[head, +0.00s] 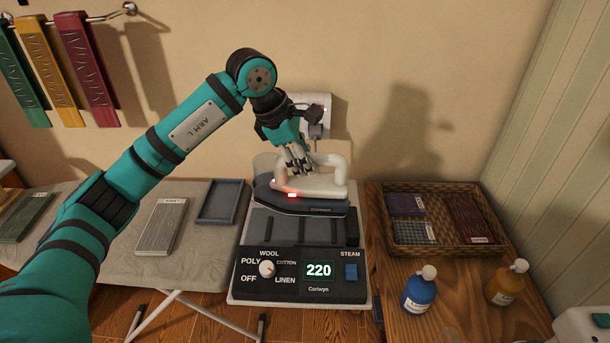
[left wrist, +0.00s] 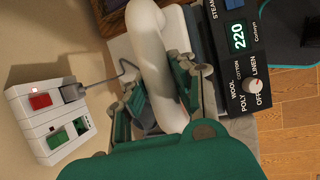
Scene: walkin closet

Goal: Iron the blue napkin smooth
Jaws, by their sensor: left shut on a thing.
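The iron (head: 320,207) is white and dark, with a lit red lamp, and sits on the rear of its station (head: 300,288). My left gripper (head: 298,168) reaches down from above and is shut on the iron's white handle (head: 340,172). The handle also shows between the fingers in the left wrist view (left wrist: 158,70). The station display reads 220. A blue checked folded cloth (head: 414,232) lies in the wicker basket (head: 448,250) at right; I cannot tell whether it is the blue napkin. My right gripper is not in view.
The ironing board (head: 120,235) at left bears a striped grey block (head: 161,226) and a shallow grey tray (head: 222,202). Blue (head: 419,290) and amber (head: 506,283) bottles stand before the basket. A wall socket (head: 316,115) is behind the iron. Coloured cloths (head: 86,70) hang upper left.

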